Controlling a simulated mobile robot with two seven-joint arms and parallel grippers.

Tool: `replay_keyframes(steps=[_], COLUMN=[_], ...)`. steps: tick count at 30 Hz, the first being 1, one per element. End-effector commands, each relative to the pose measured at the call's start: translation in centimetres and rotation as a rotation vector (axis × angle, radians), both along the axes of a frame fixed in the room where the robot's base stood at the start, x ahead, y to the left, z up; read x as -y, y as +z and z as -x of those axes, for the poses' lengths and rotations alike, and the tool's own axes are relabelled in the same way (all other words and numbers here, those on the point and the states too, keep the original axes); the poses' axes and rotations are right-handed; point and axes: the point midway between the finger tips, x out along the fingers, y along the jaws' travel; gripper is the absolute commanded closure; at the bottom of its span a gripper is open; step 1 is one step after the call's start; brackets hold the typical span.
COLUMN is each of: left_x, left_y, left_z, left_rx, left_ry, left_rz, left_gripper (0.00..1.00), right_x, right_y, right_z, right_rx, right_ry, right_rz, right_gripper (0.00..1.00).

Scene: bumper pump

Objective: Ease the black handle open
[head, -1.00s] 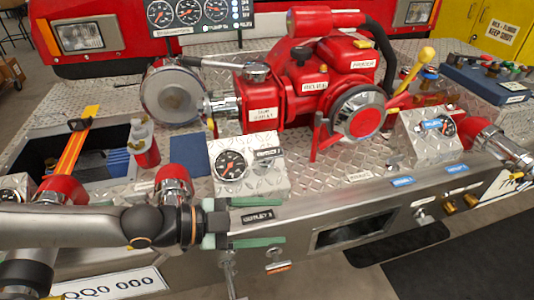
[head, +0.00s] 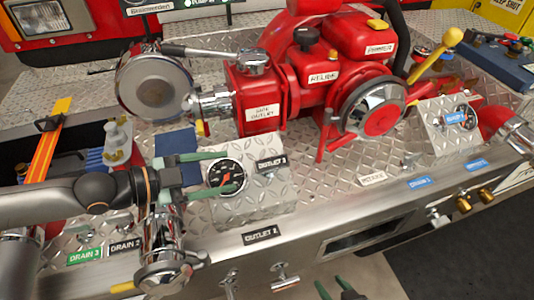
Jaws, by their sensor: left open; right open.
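A lever with a dark grip (head: 182,48) and a silver shank, likely the black handle, sits atop the side outlet valve of the red pump (head: 300,85). It lies roughly level, its grip pointing left over the round chrome cap (head: 156,86). My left gripper (head: 236,172) is open and empty, its green fingers spread over the left side of the outlet gauge (head: 226,174). It is nearer the front than the lever and apart from it. My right gripper (head: 348,288) is at the bottom edge, mostly cut off, with open green fingertips and nothing visible between them.
A chrome outlet fitting (head: 165,262) is below my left arm. A yellow lever (head: 436,54) rises at the right. A tray with an orange strap (head: 50,140) is at the left.

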Motion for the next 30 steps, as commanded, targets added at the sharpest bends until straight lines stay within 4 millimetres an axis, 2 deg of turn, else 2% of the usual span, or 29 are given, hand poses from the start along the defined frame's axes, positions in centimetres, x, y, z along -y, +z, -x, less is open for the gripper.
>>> replay_keyframes(steps=[11, 21, 30], left_x=[2.0, 6.9, 9.6], left_y=[-1.1, -2.9, -3.9], left_z=[-1.1, -3.9, -5.6], left_rx=[-0.003, -0.003, -0.001], left_ry=[0.001, -0.001, 0.001], left_rz=[0.003, 0.003, 0.001], left_gripper=[0.3, 0.3, 0.3], right_x=[-0.5, -1.2, -1.4], right_y=[-1.7, -1.3, -1.6], right_z=[0.8, -0.1, 0.0], right_rx=[-0.026, -0.01, -0.015], right_ry=[0.009, 0.02, 0.026], right_rz=[-0.007, -0.014, -0.017], right_gripper=[0.43, 0.43, 0.43])
